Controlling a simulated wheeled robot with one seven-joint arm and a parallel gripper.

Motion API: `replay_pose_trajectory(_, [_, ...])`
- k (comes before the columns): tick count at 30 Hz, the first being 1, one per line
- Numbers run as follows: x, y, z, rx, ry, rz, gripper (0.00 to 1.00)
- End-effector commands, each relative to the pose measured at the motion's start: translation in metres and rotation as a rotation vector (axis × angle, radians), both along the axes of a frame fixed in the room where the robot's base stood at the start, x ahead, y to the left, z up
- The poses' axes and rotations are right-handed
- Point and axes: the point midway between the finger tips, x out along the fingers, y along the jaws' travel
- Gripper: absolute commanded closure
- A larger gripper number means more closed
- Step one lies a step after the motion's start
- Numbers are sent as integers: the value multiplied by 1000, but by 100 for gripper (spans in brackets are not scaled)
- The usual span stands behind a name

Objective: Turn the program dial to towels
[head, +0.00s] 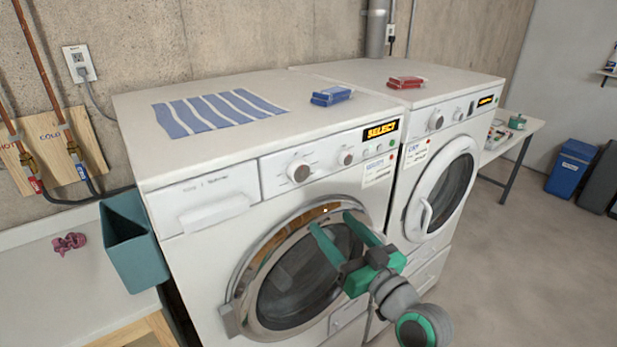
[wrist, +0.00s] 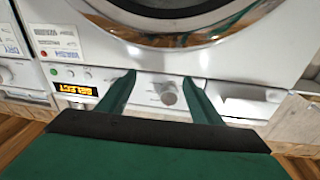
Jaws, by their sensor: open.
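The front-loading washer (head: 215,225) has a control panel with a large round dial (head: 298,171), a smaller knob (head: 345,157) and a yellow SELECT display (head: 381,130). I cannot read the program marks or the dial's setting. My green gripper (head: 331,222) is open and empty in front of the washer door, below the panel in the head view. The wrist view is upside down. There the dial (wrist: 168,92) shows between the open fingertips (wrist: 159,79), apart from both, and the display (wrist: 77,88) is to the left.
A similar machine (head: 437,185) with its own knobs and display stands at the right. A teal bin (head: 135,245) hangs at the left. Open floor lies at the right.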

Motion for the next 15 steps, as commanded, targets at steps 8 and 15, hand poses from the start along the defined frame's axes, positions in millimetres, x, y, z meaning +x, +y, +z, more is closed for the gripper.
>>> replay_pose_trajectory(8, [-12,-8,76,-201,-68,131,41])
replay_pose_trajectory(15, [-19,-6,94,-273,-82,178,41])
